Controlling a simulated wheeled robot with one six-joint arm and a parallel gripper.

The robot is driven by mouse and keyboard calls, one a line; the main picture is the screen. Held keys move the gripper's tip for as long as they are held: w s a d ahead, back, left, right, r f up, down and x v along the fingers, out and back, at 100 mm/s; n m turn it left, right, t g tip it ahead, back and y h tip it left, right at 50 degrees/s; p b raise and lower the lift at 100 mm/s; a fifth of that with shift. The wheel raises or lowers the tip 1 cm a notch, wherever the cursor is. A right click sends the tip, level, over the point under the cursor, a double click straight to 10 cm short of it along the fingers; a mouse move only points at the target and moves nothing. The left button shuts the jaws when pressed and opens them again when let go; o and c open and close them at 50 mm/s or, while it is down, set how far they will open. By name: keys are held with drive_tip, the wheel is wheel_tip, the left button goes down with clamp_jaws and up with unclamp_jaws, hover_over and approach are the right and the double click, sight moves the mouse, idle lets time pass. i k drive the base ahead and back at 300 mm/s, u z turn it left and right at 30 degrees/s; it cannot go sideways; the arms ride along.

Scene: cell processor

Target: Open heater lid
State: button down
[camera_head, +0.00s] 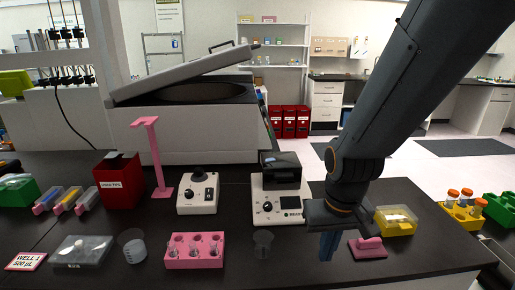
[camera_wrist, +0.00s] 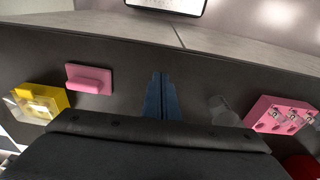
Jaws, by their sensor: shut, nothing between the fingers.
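The heater (camera_head: 279,207) is a white box with a knob and small display on its front, standing on the black bench in the head view. Its dark lid (camera_head: 281,164) sits at the top rear of the box and appears tilted; its exact angle is hard to tell. My gripper (camera_head: 327,246) is to the right and in front of the heater, pointing down over the bench, with its blue fingers together and empty. The closed fingers also show in the wrist view (camera_wrist: 160,97). The heater is not clearly visible in the wrist view.
A clear beaker (camera_head: 262,244) and a pink tube rack (camera_head: 195,251) stand left of my gripper. A pink block with a handle (camera_head: 368,248) and a yellow box (camera_head: 396,221) are on its right. A large centrifuge (camera_head: 185,130) with a raised lid stands behind.

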sight(279, 170)
drive_tip(key=z, duration=0.25)
drive_tip(key=k, duration=0.95)
drive_tip(key=u, duration=0.75)
drive_tip(key=i, duration=0.5)
